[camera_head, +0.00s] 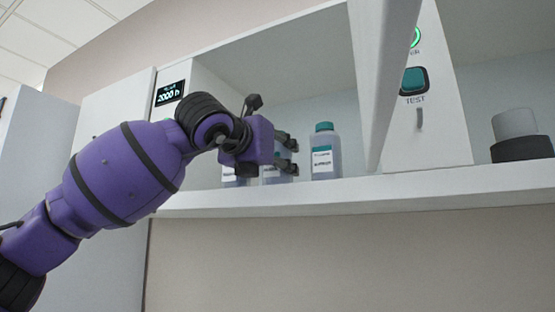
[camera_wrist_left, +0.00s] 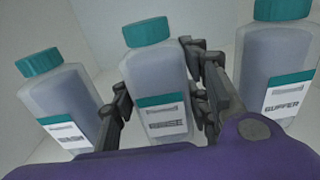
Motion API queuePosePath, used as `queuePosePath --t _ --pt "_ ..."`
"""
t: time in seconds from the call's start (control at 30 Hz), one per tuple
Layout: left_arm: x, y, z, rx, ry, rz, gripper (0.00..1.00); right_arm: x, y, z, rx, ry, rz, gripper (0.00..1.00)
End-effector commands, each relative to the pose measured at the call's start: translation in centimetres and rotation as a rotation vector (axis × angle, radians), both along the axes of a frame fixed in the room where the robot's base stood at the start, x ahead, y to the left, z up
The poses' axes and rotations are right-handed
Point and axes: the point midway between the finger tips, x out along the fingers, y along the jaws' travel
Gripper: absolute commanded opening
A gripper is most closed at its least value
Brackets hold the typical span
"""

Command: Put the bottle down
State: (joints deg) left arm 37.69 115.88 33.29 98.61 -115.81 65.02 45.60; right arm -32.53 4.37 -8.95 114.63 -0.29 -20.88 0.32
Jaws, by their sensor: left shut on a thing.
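Three grey bottles with teal caps stand in a row in the white cabinet. My left gripper (camera_head: 288,157) is shut on the middle bottle (camera_wrist_left: 159,75), with one dark finger on each side of it. In the wrist view this bottle looks nearly upright, and its label is too blurred to read surely. The "BUFFER" bottle (camera_wrist_left: 277,60) is to its right and also shows in the head view (camera_head: 325,157). Another bottle (camera_wrist_left: 60,95) is to its left. In the head view the gripper partly hides the left and middle bottles. Whether the held bottle's base touches the shelf is hidden.
The white shelf (camera_head: 370,190) has free room right of the "BUFFER" bottle. A white slanted panel (camera_head: 385,80) stands in front there. A panel with a green "TEST" button (camera_head: 413,81) and a grey cylinder on a dark base (camera_head: 521,149) are further right. A display (camera_head: 170,93) is at left.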

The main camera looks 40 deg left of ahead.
Motion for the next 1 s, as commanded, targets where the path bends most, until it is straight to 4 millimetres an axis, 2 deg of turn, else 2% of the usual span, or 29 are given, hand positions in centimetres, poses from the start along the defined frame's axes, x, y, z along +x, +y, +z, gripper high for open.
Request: queuePosePath --t 0.23,0.27,0.4,0.67,0.8,0.87,1.0 --pt "0.1 0.0 -0.4 0.0 0.0 -0.001 0.09 -0.5 0.1 -0.8 0.001 0.013 0.0 0.0" --pt "0.1 0.0 -0.5 0.0 0.002 0.0 0.45 -0.5 0.1 -0.8 0.001 0.013 0.0 0.0" --pt "0.0 0.0 -0.3 0.001 0.001 0.0 0.62 -0.8 0.0 -0.9 0.0 0.02 -0.001 0.0" --pt "0.0 0.0 -0.3 0.001 0.0 0.0 0.62 -1.2 -0.1 -1.0 -0.001 0.026 -0.001 0.0" --pt "-0.3 -0.1 0.3 0.001 -0.003 -0.001 0.62 -1.0 -0.2 -0.5 -0.003 0.02 -0.001 0.0" --pt "-0.9 -0.4 0.1 0.0 -0.004 -0.003 0.62 -1.2 -0.2 -0.8 -0.003 0.024 -0.001 0.0" --pt "-3.3 -1.2 -0.1 -0.001 -0.003 -0.005 0.62 -1.5 -0.2 -1.4 -0.004 0.031 0.002 0.0"
